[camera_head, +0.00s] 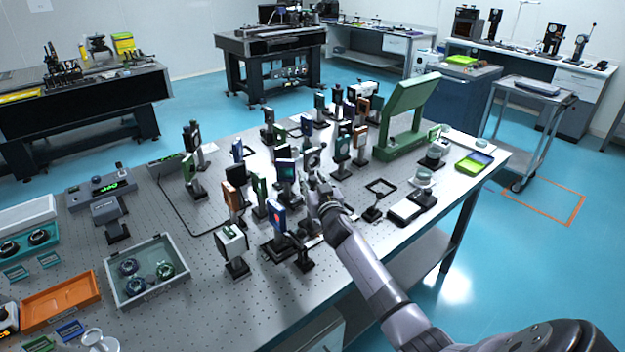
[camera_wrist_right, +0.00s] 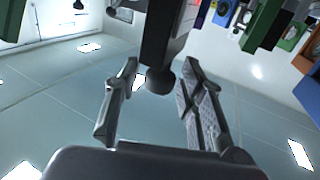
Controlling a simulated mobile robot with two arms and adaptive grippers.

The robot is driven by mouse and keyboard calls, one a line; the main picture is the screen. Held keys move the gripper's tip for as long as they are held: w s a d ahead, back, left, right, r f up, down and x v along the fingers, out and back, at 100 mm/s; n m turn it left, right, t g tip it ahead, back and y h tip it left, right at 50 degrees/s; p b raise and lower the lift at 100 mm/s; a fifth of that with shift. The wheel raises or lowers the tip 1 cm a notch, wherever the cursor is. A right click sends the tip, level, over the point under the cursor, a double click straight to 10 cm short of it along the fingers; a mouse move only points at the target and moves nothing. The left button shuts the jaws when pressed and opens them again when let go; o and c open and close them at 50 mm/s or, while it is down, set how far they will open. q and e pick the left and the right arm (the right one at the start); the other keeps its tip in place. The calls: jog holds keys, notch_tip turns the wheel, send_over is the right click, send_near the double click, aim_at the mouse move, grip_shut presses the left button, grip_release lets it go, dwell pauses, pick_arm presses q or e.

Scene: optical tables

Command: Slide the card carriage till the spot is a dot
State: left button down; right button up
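My right gripper (camera_head: 318,190) is over the table, right of the card, among the mounts. In the right wrist view, my right gripper (camera_wrist_right: 158,88) is open, its two fingers apart. A dark post with a rounded knob (camera_wrist_right: 160,80) shows between the fingers, with gaps at both sides. I cannot tell which mount it belongs to. My left gripper is not in view.
Several optics mounts crowd the perforated table (camera_head: 150,222) around my right gripper. A large green panel (camera_head: 402,112) stands behind. A grey box of round parts (camera_head: 147,272) and an orange tray (camera_head: 60,300) are at left.

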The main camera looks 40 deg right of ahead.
jog(key=shift+d, duration=0.1)
jog(key=v, duration=1.2)
dwell(0.4)
